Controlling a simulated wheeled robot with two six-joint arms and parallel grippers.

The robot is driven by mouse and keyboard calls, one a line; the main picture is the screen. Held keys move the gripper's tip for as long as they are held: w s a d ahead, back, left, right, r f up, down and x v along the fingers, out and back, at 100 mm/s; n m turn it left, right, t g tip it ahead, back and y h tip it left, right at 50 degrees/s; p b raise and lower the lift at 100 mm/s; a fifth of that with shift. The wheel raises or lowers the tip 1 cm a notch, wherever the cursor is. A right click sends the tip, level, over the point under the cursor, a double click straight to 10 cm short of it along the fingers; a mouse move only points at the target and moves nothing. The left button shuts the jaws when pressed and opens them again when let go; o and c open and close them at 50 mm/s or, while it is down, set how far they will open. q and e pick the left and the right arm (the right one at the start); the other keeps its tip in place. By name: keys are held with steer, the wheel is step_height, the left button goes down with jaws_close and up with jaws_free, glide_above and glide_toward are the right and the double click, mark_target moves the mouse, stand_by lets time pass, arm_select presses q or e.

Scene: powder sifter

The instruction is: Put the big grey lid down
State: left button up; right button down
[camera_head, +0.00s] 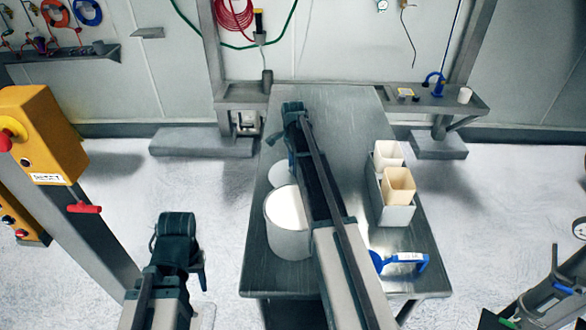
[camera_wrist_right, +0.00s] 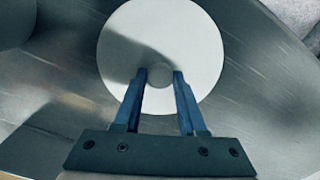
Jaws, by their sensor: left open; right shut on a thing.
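The big lid is a pale grey disc (camera_wrist_right: 160,50) with a small round knob at its centre. My right gripper (camera_wrist_right: 159,77) is shut on this knob. In the head view the lid (camera_head: 280,175) shows partly from behind my right arm, over the left side of the metal table (camera_head: 345,120), behind a wide grey pot (camera_head: 288,230). The lid is flat and low; I cannot tell whether it touches the table. The pot's top is pale. My left gripper (camera_head: 190,258) hangs left of the table, away from the lid; its fingertips are hard to see.
A tray (camera_head: 397,215) with two cream containers (camera_head: 398,184) stands on the table's right side. A blue-handled tool (camera_head: 405,262) lies at the front right. A yellow control box (camera_head: 40,135) on a post stands at the left. The table's back right is clear.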

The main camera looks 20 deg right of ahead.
steer(key=shift+f, duration=0.1)
steer(key=shift+c, duration=2.4)
jaws_free()
step_height(320, 180, up, 12)
steer(key=p, duration=1.2)
steer(key=s+a+n+h, duration=0.1)
steer(key=s+a+n, duration=2.1)
steer(key=s+a, duration=0.7)
steer(key=shift+s+r, duration=0.2)
steer(key=shift+s, duration=0.3)
